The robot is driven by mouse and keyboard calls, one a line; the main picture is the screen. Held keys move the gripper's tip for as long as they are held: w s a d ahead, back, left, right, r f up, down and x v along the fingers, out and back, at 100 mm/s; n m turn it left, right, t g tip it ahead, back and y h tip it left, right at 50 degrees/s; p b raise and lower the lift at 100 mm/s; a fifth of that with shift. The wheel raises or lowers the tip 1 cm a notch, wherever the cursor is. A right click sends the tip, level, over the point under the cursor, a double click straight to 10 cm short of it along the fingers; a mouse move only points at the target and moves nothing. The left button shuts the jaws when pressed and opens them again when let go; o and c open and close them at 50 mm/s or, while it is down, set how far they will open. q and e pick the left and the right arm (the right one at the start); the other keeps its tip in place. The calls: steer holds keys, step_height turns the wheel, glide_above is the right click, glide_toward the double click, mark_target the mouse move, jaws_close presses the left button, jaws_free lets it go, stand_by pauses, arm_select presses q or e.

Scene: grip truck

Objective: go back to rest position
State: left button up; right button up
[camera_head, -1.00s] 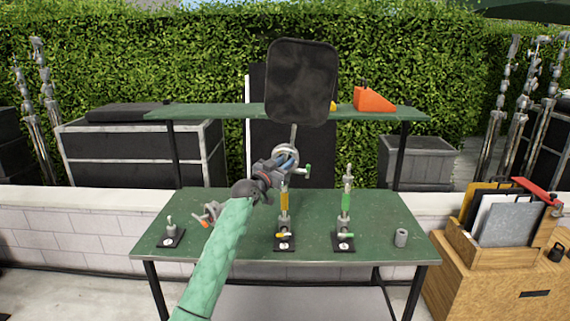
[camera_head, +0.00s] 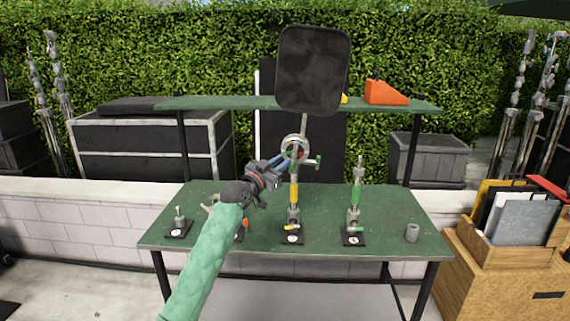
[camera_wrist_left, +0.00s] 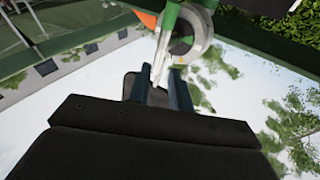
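My left gripper (camera_head: 285,160) reaches up from the lower left in the head view, its blue fingers close to the grey round grip head (camera_head: 304,144) of the middle stand. In the left wrist view, the two dark fingers (camera_wrist_left: 160,74) stand apart, with the round head (camera_wrist_left: 188,40) just beyond their tips. A black square panel (camera_head: 312,70) is held upright above the head by a thin rod. The stand's yellow and green post (camera_head: 294,192) rises from a black base on the table. My right gripper is not in view.
The green table (camera_head: 240,260) also carries a second stand (camera_head: 355,195), a short stand (camera_head: 179,222) at left and a grey cylinder (camera_head: 412,233). A raised shelf (camera_head: 215,103) behind holds an orange wedge (camera_head: 386,92). A wooden crate (camera_head: 500,262) stands at right.

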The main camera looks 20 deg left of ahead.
arm_select(q)
steer(key=shift+s, duration=0.15)
stand_by(0.3)
step_height(320, 180, down, 27)
steer(key=s+d+n+g+y, duration=0.2)
steer(key=g, duration=0.2)
steer(key=s+d+f+g+y, duration=0.1)
steer(key=s+f, duration=0.3)
steer(key=f, duration=0.5)
steer(key=s+d+f+n+g, duration=0.15)
steer(key=s+f, duration=0.25)
steer(key=f, duration=0.6)
steer(key=s+f+m+g+y, duration=0.15)
steer(key=s+f, duration=0.25)
steer(key=f, duration=0.5)
steer(key=s+d+f+g, duration=0.2)
steer(key=s+f+g, duration=0.1)
steer(key=s+f, duration=0.9)
steer(key=s+d+f+n+g+y, duration=0.1)
steer(key=s+d+f+g, duration=0.2)
steer(key=s+f, duration=0.9)
steer(key=s+d+f+g+y, duration=0.1)
steer(key=s+d+f+g, duration=0.1)
steer(key=s+f, duration=1)
steer(key=s+g, duration=0.1)
steer(key=s, duration=1)
steer(key=shift+s+d+f+n, duration=0.15)
steer(key=shift+f+n, duration=0.05)
steer(key=shift+n, duration=0.1)
